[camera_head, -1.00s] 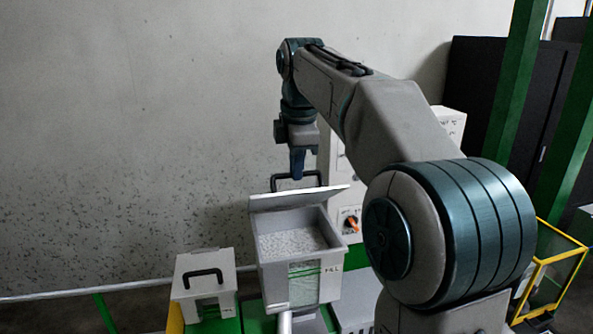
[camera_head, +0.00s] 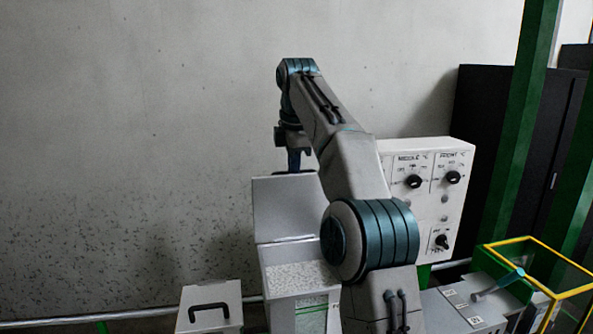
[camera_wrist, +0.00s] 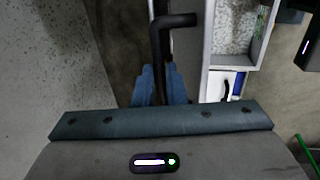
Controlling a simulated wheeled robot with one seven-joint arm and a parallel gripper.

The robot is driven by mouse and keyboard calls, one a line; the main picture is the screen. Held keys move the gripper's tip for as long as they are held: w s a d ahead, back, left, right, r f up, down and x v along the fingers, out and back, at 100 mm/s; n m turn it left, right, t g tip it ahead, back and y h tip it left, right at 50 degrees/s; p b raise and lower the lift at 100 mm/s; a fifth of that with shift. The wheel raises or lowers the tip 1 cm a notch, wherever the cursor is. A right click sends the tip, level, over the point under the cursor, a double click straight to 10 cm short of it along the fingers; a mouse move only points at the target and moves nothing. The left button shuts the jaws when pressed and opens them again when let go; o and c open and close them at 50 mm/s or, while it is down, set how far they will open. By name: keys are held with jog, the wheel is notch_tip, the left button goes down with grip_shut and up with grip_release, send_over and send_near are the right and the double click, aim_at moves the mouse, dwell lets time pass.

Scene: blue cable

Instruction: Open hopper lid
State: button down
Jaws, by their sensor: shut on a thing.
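The hopper (camera_head: 292,288) is a grey open-topped box with white pellets in it. Its lid (camera_head: 283,205) stands about upright along the back edge. The hopper also shows at the upper right of the wrist view (camera_wrist: 209,65). My gripper (camera_head: 294,160) is above the lid's top edge, at its far side. In the wrist view, the blue fingers of my gripper (camera_wrist: 160,85) are shut around the black lid handle (camera_wrist: 162,42). In the head view the handle is mostly hidden behind the lid.
A smaller grey box with a black handle (camera_head: 208,308) stands to the left of the hopper. A white control panel with knobs (camera_head: 430,195) stands to the right, behind my arm. A yellow-framed guard (camera_head: 540,265) is at the far right. The wall behind is bare.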

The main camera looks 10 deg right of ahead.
jog(key=shift+w+f, duration=0.5)
jog(key=shift+w, duration=0.35)
jog(key=c, duration=1.6)
grip_release()
jog(key=shift+o, duration=0.6)
jog(key=shift+w+a, duration=0.1)
jog(key=shift+w, duration=0.25)
jog(key=shift+s+r, duration=0.15)
jog(key=shift+r, duration=0.05)
